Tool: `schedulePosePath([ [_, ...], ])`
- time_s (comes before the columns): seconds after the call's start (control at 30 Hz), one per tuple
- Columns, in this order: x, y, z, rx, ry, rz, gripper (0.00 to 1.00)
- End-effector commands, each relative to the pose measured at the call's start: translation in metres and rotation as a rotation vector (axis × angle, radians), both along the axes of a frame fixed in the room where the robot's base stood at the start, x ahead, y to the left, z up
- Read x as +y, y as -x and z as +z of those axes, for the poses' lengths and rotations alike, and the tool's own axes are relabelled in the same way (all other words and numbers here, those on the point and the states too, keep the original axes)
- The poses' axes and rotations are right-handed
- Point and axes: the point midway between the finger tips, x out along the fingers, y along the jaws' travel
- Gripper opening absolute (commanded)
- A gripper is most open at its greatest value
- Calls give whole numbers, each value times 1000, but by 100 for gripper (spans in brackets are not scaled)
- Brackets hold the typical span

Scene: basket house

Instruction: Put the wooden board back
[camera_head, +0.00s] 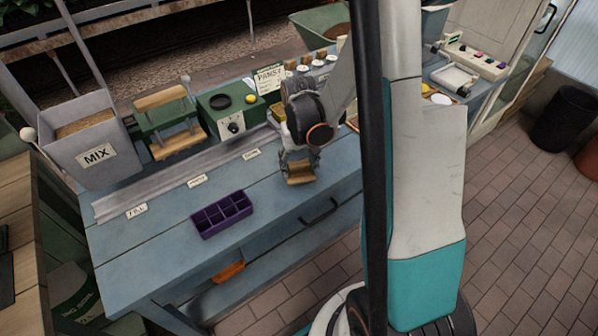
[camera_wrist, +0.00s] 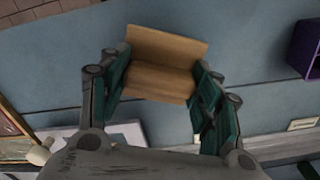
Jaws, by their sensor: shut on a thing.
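The wooden board (camera_wrist: 160,62) is a small light-brown piece with a step or bend along its length. It sits between the two fingers of my gripper (camera_wrist: 158,88) in the wrist view. In the head view my gripper (camera_head: 298,165) is over the blue bench, and the wooden board (camera_head: 300,176) shows at its fingertips. The gripper is shut on the board. I cannot tell whether the board touches the bench top.
A purple divided tray (camera_head: 221,214) stands left of my gripper on the blue bench (camera_head: 150,250). A grey rail (camera_head: 180,178) with labels runs behind. A MIX bin (camera_head: 92,138), a green press (camera_head: 168,122) and a green box with a dial (camera_head: 232,112) stand at the back.

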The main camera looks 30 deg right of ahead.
Motion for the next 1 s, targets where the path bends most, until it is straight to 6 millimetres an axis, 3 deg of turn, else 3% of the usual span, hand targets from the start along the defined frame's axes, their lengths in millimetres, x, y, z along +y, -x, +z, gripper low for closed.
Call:
schedulePosePath([
  [0.13, 0, -1, -24, 0, 0, 0, 39],
  [0.53, 0, 0, -28, 0, 0, 0, 39],
  [0.57, 0, 0, -27, 0, 0, 0, 62],
  [0.63, 0, 0, -27, 0, 0, 0, 78],
  [1.0, 0, 0, -26, 0, 0, 0, 78],
])
